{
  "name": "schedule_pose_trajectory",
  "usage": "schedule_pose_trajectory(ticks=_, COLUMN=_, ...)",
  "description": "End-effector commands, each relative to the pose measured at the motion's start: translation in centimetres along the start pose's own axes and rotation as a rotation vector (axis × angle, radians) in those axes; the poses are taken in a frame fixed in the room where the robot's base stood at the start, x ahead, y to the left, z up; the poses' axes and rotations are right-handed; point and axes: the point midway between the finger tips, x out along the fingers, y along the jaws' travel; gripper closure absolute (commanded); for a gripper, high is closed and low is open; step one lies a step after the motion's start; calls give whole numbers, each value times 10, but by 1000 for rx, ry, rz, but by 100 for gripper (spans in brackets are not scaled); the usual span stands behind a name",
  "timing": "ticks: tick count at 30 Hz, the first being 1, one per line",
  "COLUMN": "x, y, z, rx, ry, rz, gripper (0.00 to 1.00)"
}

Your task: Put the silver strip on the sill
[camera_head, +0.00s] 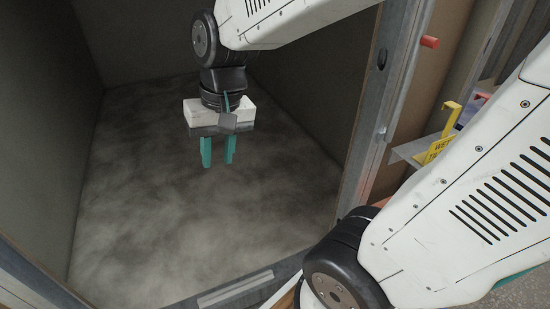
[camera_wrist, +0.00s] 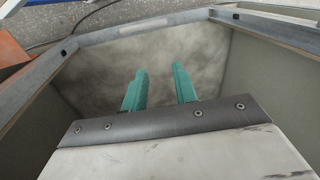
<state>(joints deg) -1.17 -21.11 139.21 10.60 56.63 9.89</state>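A light silver strip (camera_head: 236,288) lies flat along the grey sill (camera_head: 185,303) at the front edge of the pod in the head view. It also appears to show as a paler band on the sill in the wrist view (camera_wrist: 143,28). My gripper (camera_head: 218,161) hangs inside the pod, well behind the strip and above the floor. Its two teal fingers point down and are apart, with nothing between them. In the wrist view my gripper (camera_wrist: 159,70) is also open and empty.
The pod's mottled grey floor (camera_head: 160,240) is bare. Dark walls enclose it, with a grey metal post (camera_head: 375,110) at the right. A red peg (camera_head: 430,42) sticks out beyond the post. A yellow sign (camera_head: 440,140) stands on a shelf at the right.

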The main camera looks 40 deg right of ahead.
Motion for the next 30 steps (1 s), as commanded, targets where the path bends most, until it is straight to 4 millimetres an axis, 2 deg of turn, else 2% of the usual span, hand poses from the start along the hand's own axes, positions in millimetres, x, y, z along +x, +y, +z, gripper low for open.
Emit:
schedule_pose_trajectory(ticks=1, x=-13, y=9, z=18, rx=-45, ry=17, rz=19, gripper=71)
schedule_pose_trajectory(ticks=6, x=-38, y=39, z=67, rx=-173, ry=34, rz=94, gripper=71)
schedule_pose_trajectory(ticks=12, x=-47, y=57, z=98, rx=-244, ry=40, rz=149, gripper=71)
schedule_pose_trajectory(ticks=30, x=-48, y=59, z=102, rx=-254, ry=38, rz=157, gripper=71)
